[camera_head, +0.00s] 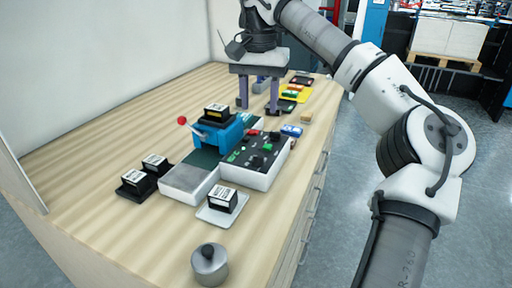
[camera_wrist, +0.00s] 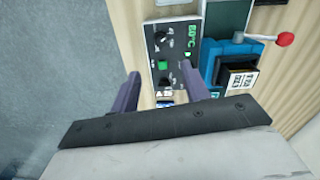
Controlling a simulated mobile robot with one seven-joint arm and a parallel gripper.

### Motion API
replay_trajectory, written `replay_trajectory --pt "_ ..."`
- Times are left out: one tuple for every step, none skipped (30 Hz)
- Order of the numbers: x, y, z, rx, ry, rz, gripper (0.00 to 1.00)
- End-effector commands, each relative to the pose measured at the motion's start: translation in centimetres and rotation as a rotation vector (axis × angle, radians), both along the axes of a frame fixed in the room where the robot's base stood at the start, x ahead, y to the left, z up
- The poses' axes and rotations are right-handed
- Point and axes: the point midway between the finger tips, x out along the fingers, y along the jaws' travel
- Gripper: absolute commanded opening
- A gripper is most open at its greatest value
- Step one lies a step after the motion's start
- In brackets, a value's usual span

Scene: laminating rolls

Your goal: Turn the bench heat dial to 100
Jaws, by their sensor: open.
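The bench control panel (camera_head: 245,160) is a dark face on a white box, with a green display (camera_wrist: 193,38) that seems to read 80°C or 60°C. It carries two black knobs, one beside the display (camera_wrist: 161,38) and one (camera_wrist: 165,79) past a green button (camera_wrist: 162,65). Their labels are too small to read, so I cannot tell for certain which is the heat dial. My gripper (camera_head: 258,108) is open and empty, pointing down above the bench beyond the panel. In the wrist view its fingertips (camera_wrist: 160,86) are apart, at either side of the nearer knob in the picture.
A blue press (camera_head: 222,136) with a red-ball lever (camera_head: 181,120) stands left of the panel. Black blocks (camera_head: 154,163) sit on small pads nearby. A round metal weight (camera_head: 209,264) stands at the near end. Coloured trays (camera_head: 296,91) lie beyond my gripper. The bench's left side is clear.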

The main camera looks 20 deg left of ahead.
Motion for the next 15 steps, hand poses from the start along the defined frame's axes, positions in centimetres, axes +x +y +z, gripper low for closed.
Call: replay_trajectory --pt "0.0 0.0 -0.7 0.001 0.003 0.002 0.46" --pt "0.0 0.0 -1.2 0.001 0.003 0.002 0.46" --pt "0.0 0.0 -1.8 0.002 0.003 0.002 0.46" --pt "0.0 0.0 -2.4 0.002 0.004 0.002 0.46" --pt "0.0 0.0 -3.0 0.003 0.004 0.002 0.46" --pt "0.0 0.0 -3.7 0.001 0.004 0.003 0.46" --pt "0.0 0.0 -4.3 0.002 0.003 0.002 0.46" --pt "0.0 0.0 -5.0 0.002 0.003 0.002 0.46" --pt "-0.1 0.0 -5.9 0.001 0.003 0.001 0.46" --pt "0.0 0.0 -6.6 0.002 0.003 0.001 0.46" --pt "-0.1 0.0 -7.2 0.003 0.004 0.002 0.46" --pt "-0.1 0.0 -8.0 0.002 0.004 0.003 0.46" --pt "-0.1 0.1 -8.6 0.003 0.003 0.002 0.46" --pt "-0.1 0.1 -9.2 0.003 0.003 0.002 0.46" --pt "-0.1 0.0 -9.9 0.002 0.003 0.001 0.46"
